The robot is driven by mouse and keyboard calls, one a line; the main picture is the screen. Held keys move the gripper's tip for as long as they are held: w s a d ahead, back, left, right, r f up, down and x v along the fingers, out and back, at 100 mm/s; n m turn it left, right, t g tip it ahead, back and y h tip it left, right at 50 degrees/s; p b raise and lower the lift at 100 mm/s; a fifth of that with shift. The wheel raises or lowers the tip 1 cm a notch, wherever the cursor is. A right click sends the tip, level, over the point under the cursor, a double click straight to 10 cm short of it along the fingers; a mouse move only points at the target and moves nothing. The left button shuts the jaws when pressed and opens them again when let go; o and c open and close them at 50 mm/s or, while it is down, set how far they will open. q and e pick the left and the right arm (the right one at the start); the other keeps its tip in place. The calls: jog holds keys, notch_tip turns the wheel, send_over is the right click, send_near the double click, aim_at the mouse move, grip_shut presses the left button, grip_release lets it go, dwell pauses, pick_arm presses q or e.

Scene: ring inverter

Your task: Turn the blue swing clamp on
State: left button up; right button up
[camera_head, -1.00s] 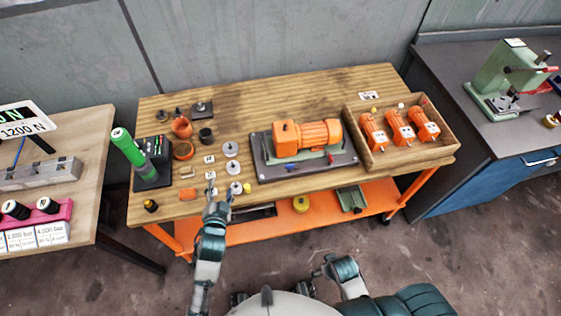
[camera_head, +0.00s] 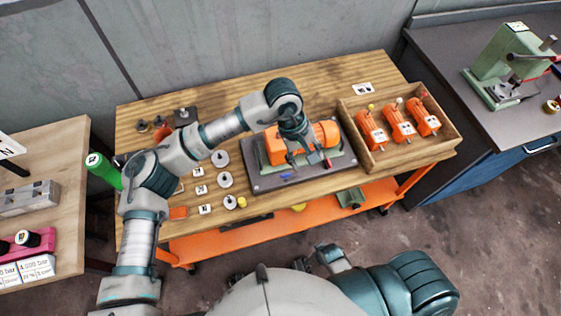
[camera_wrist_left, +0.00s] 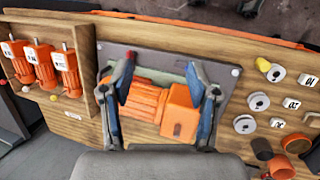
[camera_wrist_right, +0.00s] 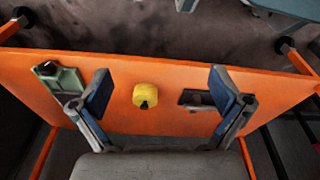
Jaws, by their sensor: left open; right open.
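The orange motor (camera_head: 322,132) lies on a dark fixture plate (camera_head: 262,184) on the wooden table. A small blue handle (camera_head: 286,176), apparently the blue swing clamp, shows at the plate's front edge. A red handle (camera_head: 327,162) is right of it. My left gripper (camera_head: 306,160) is open over the motor's front side. My right gripper (camera_wrist_right: 160,82) is open and empty, facing the orange lower shelf.
A wooden crate (camera_head: 374,160) with orange motors stands right of the plate. Several grey discs (camera_head: 225,180) lie to its left. A green cylinder (camera_head: 103,170) is at the far left. A yellow part (camera_wrist_right: 145,96) sits on the orange shelf (camera_wrist_right: 180,62).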

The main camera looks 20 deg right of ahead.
pick_arm(q)
jog(key=w+a+r+t+y, duration=0.1)
jog(key=w+a+t+y, duration=0.15)
jog(key=w, duration=0.25)
send_near(286, 174)
jog(key=shift+m+y, duration=0.25)
jog(key=shift+m, duration=0.05)
jog(key=f, duration=0.8)
jog(key=shift+w+d+f, duration=0.1)
jog(key=shift+w+d, duration=0.1)
jog(key=shift+d, duration=0.1)
jog(key=shift+d+f, duration=0.15)
jog(key=shift+f, duration=0.25)
jog(key=shift+a, duration=0.35)
jog(key=shift+c, duration=0.5)
jog(key=c, duration=0.4)
grip_shut()
jog(key=shift+d+b, duration=0.15)
jog(key=shift+b, duration=0.15)
